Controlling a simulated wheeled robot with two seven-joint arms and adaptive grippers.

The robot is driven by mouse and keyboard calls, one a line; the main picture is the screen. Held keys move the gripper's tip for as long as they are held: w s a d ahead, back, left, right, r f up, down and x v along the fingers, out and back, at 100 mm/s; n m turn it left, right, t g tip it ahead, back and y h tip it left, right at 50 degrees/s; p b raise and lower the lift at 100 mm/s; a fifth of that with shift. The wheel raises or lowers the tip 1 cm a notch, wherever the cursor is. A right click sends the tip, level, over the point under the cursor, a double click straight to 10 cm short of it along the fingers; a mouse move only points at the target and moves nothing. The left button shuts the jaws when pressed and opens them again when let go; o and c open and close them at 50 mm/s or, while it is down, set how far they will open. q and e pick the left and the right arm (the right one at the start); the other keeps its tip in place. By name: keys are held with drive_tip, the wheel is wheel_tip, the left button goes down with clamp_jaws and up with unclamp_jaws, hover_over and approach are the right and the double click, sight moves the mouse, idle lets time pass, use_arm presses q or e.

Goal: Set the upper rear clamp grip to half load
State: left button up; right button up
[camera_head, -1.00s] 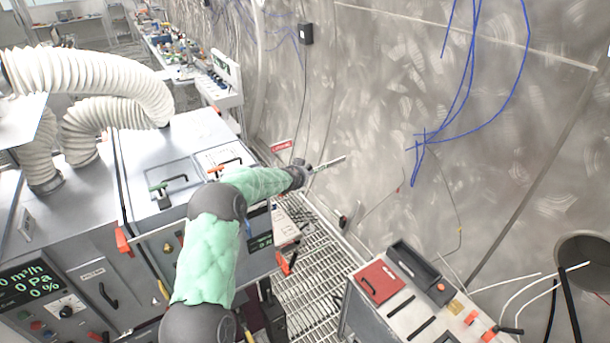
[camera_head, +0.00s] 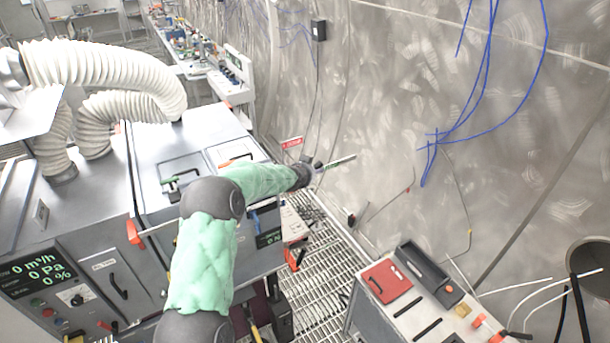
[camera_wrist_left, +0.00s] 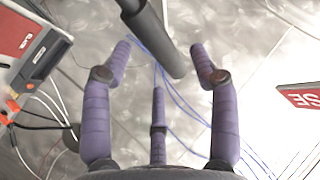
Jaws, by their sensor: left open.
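My left gripper (camera_head: 308,172) is at the end of the green-sleeved arm in the head view, beyond the machine's right edge and in front of the steel wall. In the left wrist view its purple fingers (camera_wrist_left: 162,85) are spread open and empty. A dark grey round bar (camera_wrist_left: 158,38) comes down from the top of that view, its end between the two outer fingers; contact cannot be told. In the head view a thin pale green strip (camera_head: 340,161) shows just right of the gripper. I cannot tell which part is the upper rear clamp grip. My right gripper is not in view.
The grey machine (camera_head: 150,145) with white hoses (camera_head: 105,65) stands left. A red-lidded grey box (camera_head: 386,282) is at lower right. Blue cables (camera_head: 437,138) hang on the wall. A red sign (camera_head: 292,142) is near the gripper. Metal grating (camera_head: 318,255) lies below.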

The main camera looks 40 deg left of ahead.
use_arm(q)
drive_tip(key=v, duration=0.7)
drive_tip(key=shift+s, duration=0.3)
drive_tip(key=shift+d, duration=0.15)
drive_tip(key=s+d+f+n+g+h+b, duration=0.1)
drive_tip(key=s+d+f+g+h+b, duration=0.15)
drive_tip(key=d+f+b, duration=0.75)
drive_tip(key=s+d+f+n+g+h, duration=0.1)
drive_tip(key=s+d+f, duration=0.3)
drive_tip(key=f, duration=1.3)
drive_tip(key=s+d+f+n+g+h+b, duration=0.15)
drive_tip(key=d+f+b, duration=0.35)
drive_tip(key=d+f, duration=0.6)
drive_tip(key=s+d+f+g+b, duration=0.2)
drive_tip(key=s+d+f+b, duration=0.2)
drive_tip(key=s+f, duration=0.4)
drive_tip(key=s+d+f+n+g+h+b, duration=0.1)
drive_tip(key=s+d+f+b, duration=0.4)
drive_tip(key=s+f, duration=0.3)
drive_tip(key=s+d+f+n+g+h+b, duration=0.1)
drive_tip(key=s+d+f+b, duration=0.3)
drive_tip(key=s+f, duration=0.4)
wheel_tip(320, 180, down, 2)
drive_tip(key=shift+s+d+f+g+b, duration=0.2)
drive_tip(key=shift+d+f+g+b, duration=0.1)
drive_tip(key=shift+d+g, duration=0.55)
drive_tip(key=shift+n, duration=0.25)
